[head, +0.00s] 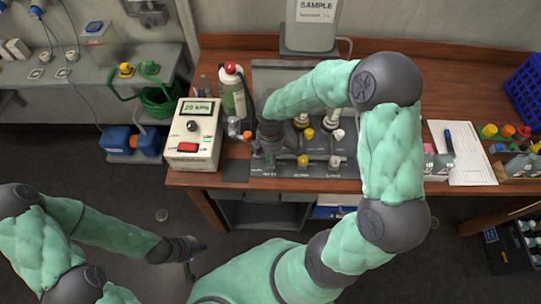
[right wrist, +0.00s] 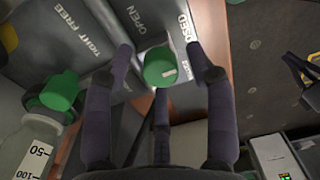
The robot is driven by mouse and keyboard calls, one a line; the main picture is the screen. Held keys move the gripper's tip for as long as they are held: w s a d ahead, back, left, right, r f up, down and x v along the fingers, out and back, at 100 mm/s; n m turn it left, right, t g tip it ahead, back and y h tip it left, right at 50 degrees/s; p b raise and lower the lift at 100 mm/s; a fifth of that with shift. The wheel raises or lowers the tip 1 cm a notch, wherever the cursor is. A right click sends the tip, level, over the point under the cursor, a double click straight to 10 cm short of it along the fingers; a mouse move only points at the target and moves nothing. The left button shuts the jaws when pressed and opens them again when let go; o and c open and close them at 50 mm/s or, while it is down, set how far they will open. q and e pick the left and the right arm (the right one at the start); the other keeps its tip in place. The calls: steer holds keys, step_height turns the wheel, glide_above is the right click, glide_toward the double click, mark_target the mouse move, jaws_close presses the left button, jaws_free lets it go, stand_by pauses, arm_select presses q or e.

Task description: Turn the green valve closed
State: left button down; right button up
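The green valve (right wrist: 160,67) is a round green knob with a pale mark on its top. It shows in the right wrist view between the spread dark fingers of my right gripper (right wrist: 163,72), with visible gaps on both sides. The words OPEN and CLOSED are printed on the panel beside it. In the head view my right gripper (head: 268,138) is over the left part of the grey panel (head: 300,172) and hides the green valve. My left gripper (head: 194,264) is low at the left, away from the bench, its dark fingers apart and empty.
A box with a display (head: 195,135) stands left of the panel. A cylinder with a red top (head: 235,93) stands behind. A bottle with a green cap (right wrist: 60,91) is close to the right gripper.

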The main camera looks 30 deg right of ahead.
step_height(320, 180, up, 12)
steer(key=shift+w, duration=0.15)
stand_by(0.5)
stand_by(0.4)
